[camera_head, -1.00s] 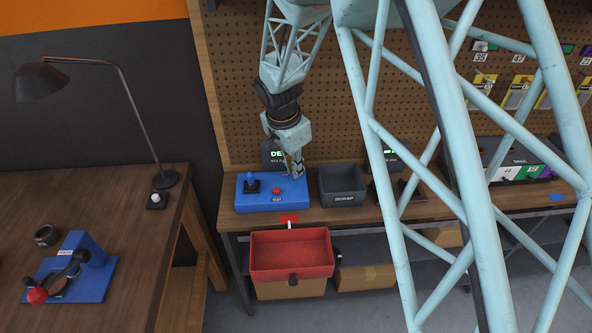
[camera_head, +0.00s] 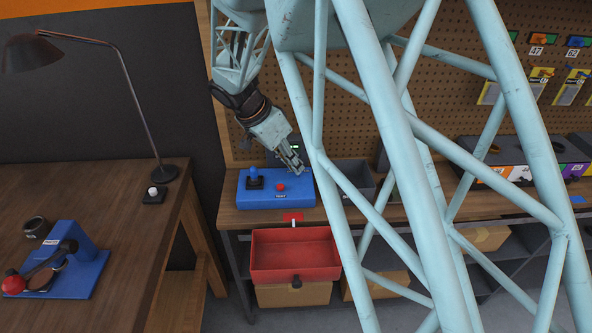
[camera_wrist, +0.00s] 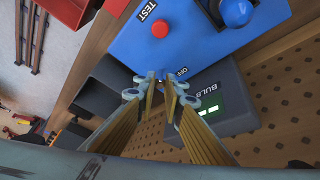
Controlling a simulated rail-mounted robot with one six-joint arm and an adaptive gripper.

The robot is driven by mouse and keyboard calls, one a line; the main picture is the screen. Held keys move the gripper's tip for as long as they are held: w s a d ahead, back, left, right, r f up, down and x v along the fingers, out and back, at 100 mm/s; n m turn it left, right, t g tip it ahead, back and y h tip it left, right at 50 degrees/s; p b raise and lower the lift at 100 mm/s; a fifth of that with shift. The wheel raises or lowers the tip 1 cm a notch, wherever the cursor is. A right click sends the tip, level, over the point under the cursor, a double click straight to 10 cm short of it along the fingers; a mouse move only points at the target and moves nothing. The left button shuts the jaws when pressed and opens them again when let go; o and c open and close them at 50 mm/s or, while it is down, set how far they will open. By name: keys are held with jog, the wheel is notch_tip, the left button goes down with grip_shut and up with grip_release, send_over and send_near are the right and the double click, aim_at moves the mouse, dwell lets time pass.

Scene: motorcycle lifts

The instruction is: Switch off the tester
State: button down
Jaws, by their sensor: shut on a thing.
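The tester is a blue box (camera_head: 262,200) on the bench, with a red TEST button (camera_head: 281,187) and a blue round part in a black holder (camera_head: 255,178). In the wrist view the blue box (camera_wrist: 195,45) fills the top, with the red button (camera_wrist: 160,28) and an OFF label (camera_wrist: 182,71) near its edge. My gripper (camera_wrist: 167,77) is shut at that edge beside the OFF label, on a small switch mostly hidden by the fingertips. In the head view my gripper (camera_head: 301,172) reaches down at the box's right end.
A dark display unit (camera_wrist: 215,105) marked BULB, with green lit marks, stands close behind the box. A dark grey bin (camera_head: 355,172) is to the right. A red open bin (camera_head: 295,255) sits below the bench front. A wooden table with a lamp (camera_head: 163,173) is at left.

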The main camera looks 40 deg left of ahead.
jog(key=shift+s+a+f+t+h+b, duration=0.45)
jog(key=shift+t+h+b, duration=0.35)
jog(key=shift+b, duration=0.95)
jog(key=shift+s+a+t+h+b, duration=0.15)
jog(key=shift+t+h+b, duration=0.2)
jog(key=shift+b, duration=0.25)
jog(key=c, duration=2.7)
grip_release()
jog(key=shift+r, duration=0.15)
jog(key=shift+v, duration=5.9)
